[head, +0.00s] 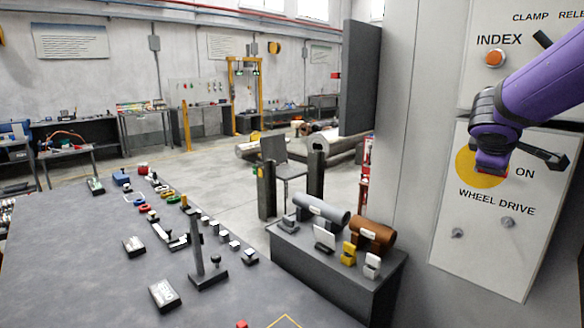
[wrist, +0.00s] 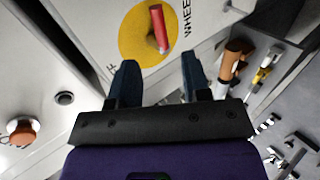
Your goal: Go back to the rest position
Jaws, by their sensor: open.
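My gripper (wrist: 160,82) is open, with its two dark fingers apart and nothing between them in the wrist view. A red switch handle (wrist: 159,28) on a yellow disc (wrist: 135,38) lies ahead of the fingertips, with a visible gap. In the head view my purple arm comes in from the right, and my gripper (head: 497,143) is in front of the WHEEL DRIVE panel (head: 488,245). The yellow disc (head: 465,168) is partly hidden behind it, beside the word ON. The fingertips are hard to make out there.
An orange INDEX button (head: 495,58) sits above on the machine. A dark cabinet (head: 335,275) holds a grey barrel (head: 321,212) and a copper barrel (head: 374,233). The long table (head: 75,265) at left carries several small parts. Open floor lies behind.

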